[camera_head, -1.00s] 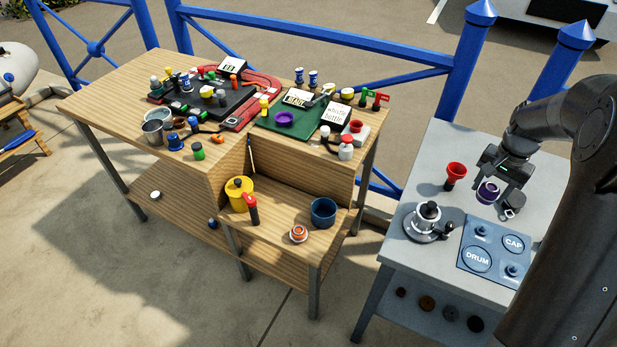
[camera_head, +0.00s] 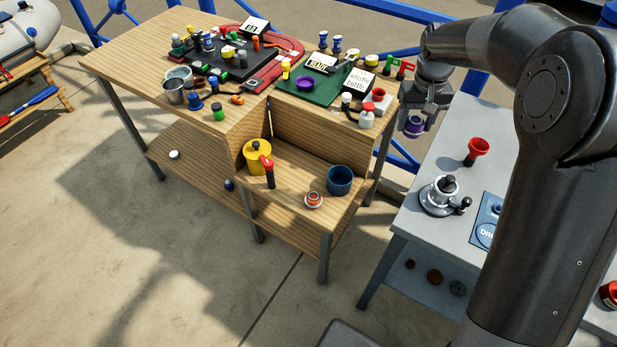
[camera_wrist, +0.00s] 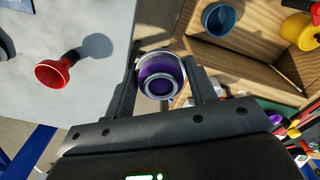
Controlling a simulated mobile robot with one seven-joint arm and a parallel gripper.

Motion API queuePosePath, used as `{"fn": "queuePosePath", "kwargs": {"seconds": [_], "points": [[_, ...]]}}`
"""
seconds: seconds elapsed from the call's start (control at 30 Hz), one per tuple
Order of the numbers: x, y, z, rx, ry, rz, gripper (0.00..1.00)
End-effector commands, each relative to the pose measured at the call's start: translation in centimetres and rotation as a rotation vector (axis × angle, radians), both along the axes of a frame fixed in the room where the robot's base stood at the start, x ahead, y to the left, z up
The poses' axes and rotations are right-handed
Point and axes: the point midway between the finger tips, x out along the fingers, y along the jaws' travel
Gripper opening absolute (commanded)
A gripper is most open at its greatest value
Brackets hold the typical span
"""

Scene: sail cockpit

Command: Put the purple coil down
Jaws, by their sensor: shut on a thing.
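The purple coil (camera_head: 414,126) is a small purple ring with a pale metal rim. My gripper (camera_head: 412,131) is shut on it and holds it in the air between the grey table and the wooden bench. In the wrist view the coil (camera_wrist: 161,83) sits between the two fingers, one on each side. Another purple ring (camera_head: 305,83) lies on the green mat (camera_head: 326,96) on the wooden bench.
The grey table (camera_head: 425,215) holds a red funnel (camera_head: 477,149) and a metal winder (camera_head: 443,196).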

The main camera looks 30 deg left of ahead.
Motion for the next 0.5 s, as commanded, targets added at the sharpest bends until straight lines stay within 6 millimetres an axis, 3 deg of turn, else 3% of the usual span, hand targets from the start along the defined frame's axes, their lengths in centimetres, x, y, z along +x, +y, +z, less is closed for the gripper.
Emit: {"fn": "queuePosePath", "kwargs": {"seconds": [0.03,0.2,0.5], "points": [[-1.1,2.6,0.0,0.0,0.0,0.084,0.25],[-3.9,8.4,0.0,0.002,0.001,0.296,0.25],[-7.6,14.1,0.1,0.004,0.0,0.514,0.25]]}}
